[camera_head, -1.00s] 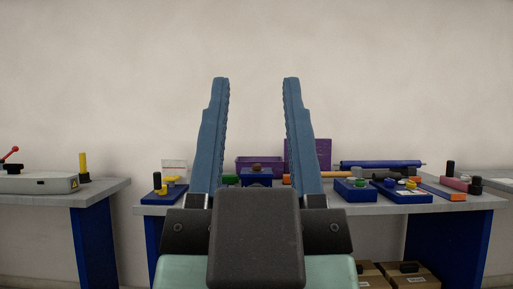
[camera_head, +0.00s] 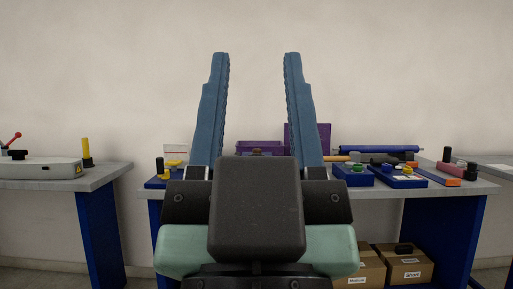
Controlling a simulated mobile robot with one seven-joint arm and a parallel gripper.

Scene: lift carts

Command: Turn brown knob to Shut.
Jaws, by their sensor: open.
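My gripper (camera_head: 256,58) is open and empty, its two blue fingers pointing up in the middle of the view with the pale wall between them. Between the fingers, the top of what looks like the brown knob (camera_head: 257,151) shows just above my gripper's dark body. Most of that knob and its blue mount are hidden behind my gripper, so I cannot read its setting or any label. The knob stands back on the workbench (camera_head: 346,191), beyond my gripper and apart from it.
Blue boxes with green and yellow knobs (camera_head: 408,170) lie on the bench's right side. A purple bin (camera_head: 261,146) stands at the back. Another table (camera_head: 105,178) on the left holds a grey unit with a red lever (camera_head: 14,137). Cardboard boxes (camera_head: 410,269) sit below the bench.

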